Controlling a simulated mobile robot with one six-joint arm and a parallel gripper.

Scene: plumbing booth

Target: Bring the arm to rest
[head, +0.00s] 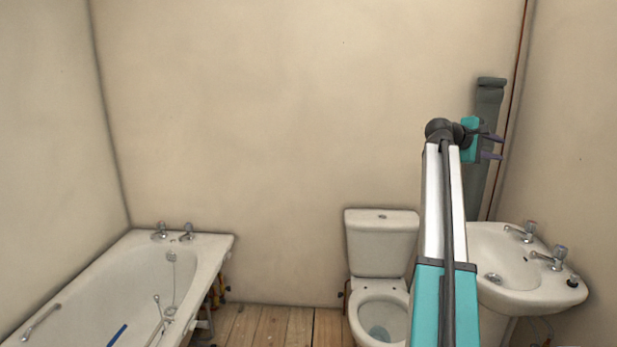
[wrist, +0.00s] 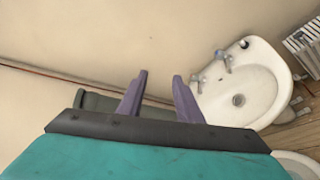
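My gripper (head: 497,146) is up at the right in the head view, above the sink and in front of the back wall. My arm rises beside the toilet and bends at the top, with the gripper pointing right. In the wrist view the two purple fingers of my gripper (wrist: 158,92) stand apart with nothing between them. Neither finger touches anything that I can see.
A white sink (head: 512,262) with two taps stands at the right. A toilet (head: 382,245) is partly behind my arm. A bathtub (head: 205,255) is at the left. A dark grey pipe (head: 490,100) runs up the back right corner. Wooden floor (head: 270,325) shows between tub and toilet.

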